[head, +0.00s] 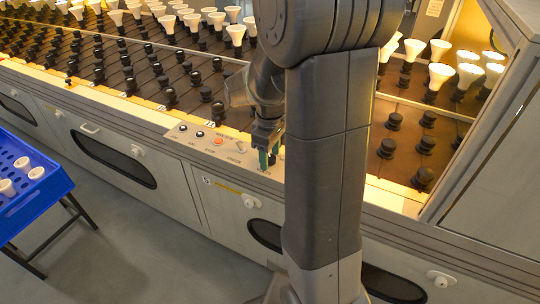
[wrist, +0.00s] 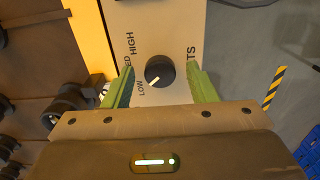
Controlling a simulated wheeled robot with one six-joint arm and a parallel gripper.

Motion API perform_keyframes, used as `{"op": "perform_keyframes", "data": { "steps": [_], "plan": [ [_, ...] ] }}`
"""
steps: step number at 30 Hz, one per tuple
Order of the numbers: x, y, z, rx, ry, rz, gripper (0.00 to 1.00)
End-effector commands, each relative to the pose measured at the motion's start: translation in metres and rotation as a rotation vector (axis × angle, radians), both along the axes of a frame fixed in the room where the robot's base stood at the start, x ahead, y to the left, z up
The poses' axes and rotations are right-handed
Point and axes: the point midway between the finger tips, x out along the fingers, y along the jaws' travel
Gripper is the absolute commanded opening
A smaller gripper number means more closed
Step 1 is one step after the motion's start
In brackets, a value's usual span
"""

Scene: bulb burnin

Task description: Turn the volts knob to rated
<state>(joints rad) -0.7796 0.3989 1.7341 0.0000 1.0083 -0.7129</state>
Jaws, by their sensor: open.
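The volts knob (wrist: 160,72) is round and black with a white pointer line. In the wrist view its pointer aims down-left, toward the LOW label (wrist: 142,88). The partly hidden label ending in ED (wrist: 127,68) and the HIGH label (wrist: 131,43) stand further up. My gripper (wrist: 160,80) is open, with one green finger on each side of the knob in the picture; I see gaps between the fingers and the knob. In the head view my gripper (head: 267,158) is over the right end of the control panel (head: 205,148), and the knob is hidden there.
Racks of bulbs (head: 236,34) and black sockets (head: 217,112) lie behind. A blue crate (head: 45,190) with white bulbs stands at the left.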

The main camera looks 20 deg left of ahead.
Motion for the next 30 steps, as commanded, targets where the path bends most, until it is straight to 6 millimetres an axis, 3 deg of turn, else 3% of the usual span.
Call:
{"op": "perform_keyframes", "data": {
  "steps": [8,15,30],
  "plan": [
    [0.0,0.0,-0.0012,0.0,0.0,0.0,0.52],
    [0.0,0.0,-0.001,0.0,0.0,0.0,0.07],
    [-0.0003,-0.0004,0.0009,-0.002,0.001,-0.143,0.07]
  ]
}}
